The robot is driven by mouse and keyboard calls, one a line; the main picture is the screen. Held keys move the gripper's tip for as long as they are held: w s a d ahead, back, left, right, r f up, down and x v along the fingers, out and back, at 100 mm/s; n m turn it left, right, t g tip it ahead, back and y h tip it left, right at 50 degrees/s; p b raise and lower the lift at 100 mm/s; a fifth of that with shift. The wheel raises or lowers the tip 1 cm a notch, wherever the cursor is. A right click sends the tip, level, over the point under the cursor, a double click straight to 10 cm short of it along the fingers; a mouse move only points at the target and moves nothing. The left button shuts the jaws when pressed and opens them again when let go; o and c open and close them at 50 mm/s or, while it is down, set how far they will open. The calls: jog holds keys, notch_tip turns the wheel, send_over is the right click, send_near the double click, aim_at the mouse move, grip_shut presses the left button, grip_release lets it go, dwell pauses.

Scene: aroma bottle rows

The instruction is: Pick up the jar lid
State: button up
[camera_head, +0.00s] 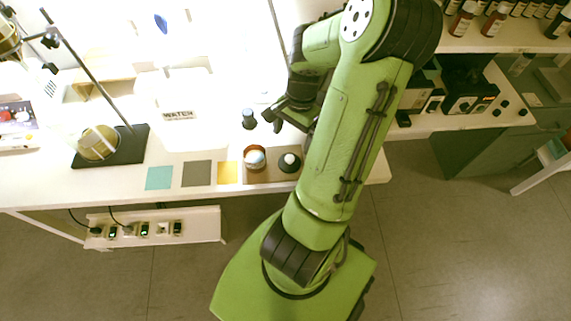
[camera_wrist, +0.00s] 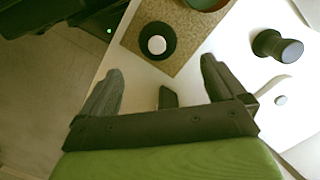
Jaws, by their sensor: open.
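A round black piece with a white knob (camera_head: 289,162) looks like the jar lid. It sits on the right part of a brown mat at the table's front. In the wrist view the black piece (camera_wrist: 157,42) lies beyond my fingertips, on the cork-like mat (camera_wrist: 190,50). My gripper (camera_head: 283,116) is above the table, behind the mat in the head view. In the wrist view my gripper (camera_wrist: 160,70) has its fingers wide apart, with nothing held. A dark flared piece (camera_head: 249,119) stands behind the mat; it also shows at right in the wrist view (camera_wrist: 278,46).
A reddish-brown bowl (camera_head: 254,157) with a pale ball is left of the black piece. Teal, grey and yellow squares (camera_head: 197,173) lie farther left. A stand with a black base (camera_head: 112,146) is at left. Bottles (camera_head: 497,22) line a shelf at upper right.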

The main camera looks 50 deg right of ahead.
aim_at(290, 157)
jog(key=f+b, duration=0.1)
jog(key=f, duration=0.2)
jog(key=a+f+b, duration=0.1)
jog(key=f, duration=0.1)
jog(key=f+b, duration=0.1)
jog(key=f, duration=0.2)
jog(key=shift+s+a+f+b, duration=0.1)
jog(key=shift+a+f+b, duration=0.2)
jog(key=shift+b, duration=0.05)
jog(key=shift+r, duration=0.1)
jog(key=c, duration=1.1)
